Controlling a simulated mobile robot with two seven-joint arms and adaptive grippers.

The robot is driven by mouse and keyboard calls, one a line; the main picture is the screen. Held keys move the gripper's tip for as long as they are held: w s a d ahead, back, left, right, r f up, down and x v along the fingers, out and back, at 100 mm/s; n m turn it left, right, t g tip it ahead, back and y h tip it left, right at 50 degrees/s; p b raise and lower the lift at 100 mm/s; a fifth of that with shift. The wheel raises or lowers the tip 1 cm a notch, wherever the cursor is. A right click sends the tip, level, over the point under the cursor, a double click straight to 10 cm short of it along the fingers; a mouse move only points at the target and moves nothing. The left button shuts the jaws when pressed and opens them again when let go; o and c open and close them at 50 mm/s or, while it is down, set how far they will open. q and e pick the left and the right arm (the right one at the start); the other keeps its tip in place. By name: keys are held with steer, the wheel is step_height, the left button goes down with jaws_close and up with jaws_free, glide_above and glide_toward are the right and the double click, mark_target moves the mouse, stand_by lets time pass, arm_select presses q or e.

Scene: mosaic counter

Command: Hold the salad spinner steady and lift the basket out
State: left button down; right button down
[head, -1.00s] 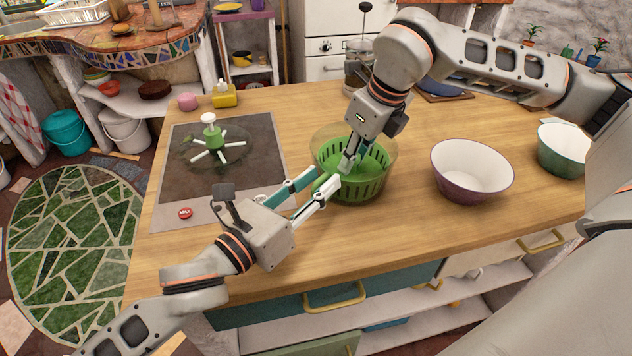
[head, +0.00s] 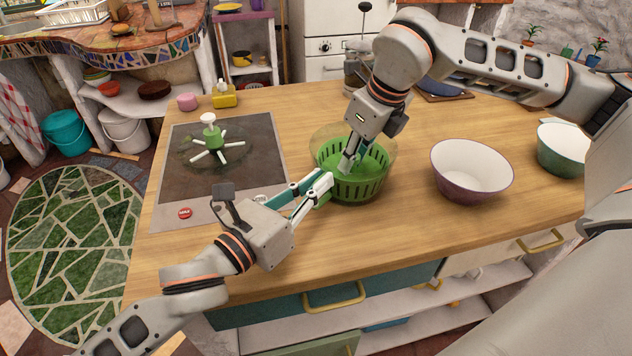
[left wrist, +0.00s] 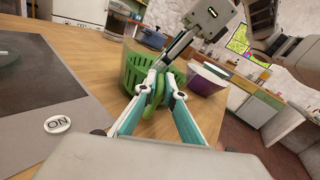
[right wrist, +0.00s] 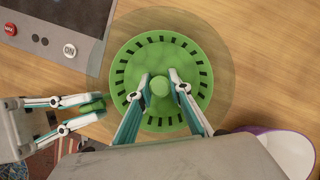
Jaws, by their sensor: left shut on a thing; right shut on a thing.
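The salad spinner stands on the wooden counter, a clear bowl (head: 388,143) with the green slotted basket (head: 362,188) inside it. In the right wrist view the basket (right wrist: 160,48) is seen from above, with a round green knob (right wrist: 159,87) at its centre. My right gripper (head: 347,166) reaches down into the basket and is shut on that knob. My left gripper (head: 326,183) is shut on a green handle on the spinner's near left side, which shows in the left wrist view (left wrist: 155,92). The basket sits low in the bowl.
The spinner lid (head: 210,140) with its white knob rests on the dark hob (head: 180,180) to the left. A purple-rimmed white bowl (head: 472,168) stands to the right, and a green bowl (head: 562,150) beyond it. The counter in front is clear.

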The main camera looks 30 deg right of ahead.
stand_by(0.3)
arm_select(q)
steer(key=shift+f, duration=0.1)
arm_select(e)
step_height(320, 180, up, 13)
stand_by(1.4)
arm_select(q)
steer(key=c, duration=2)
jaws_free()
steer(key=shift+c, duration=0.2)
steer(key=shift+a, duration=0.1)
steer(key=v, duration=1.2)
steer(key=shift+s, duration=0.1)
arm_select(e)
steer(key=shift+s, duration=0.1)
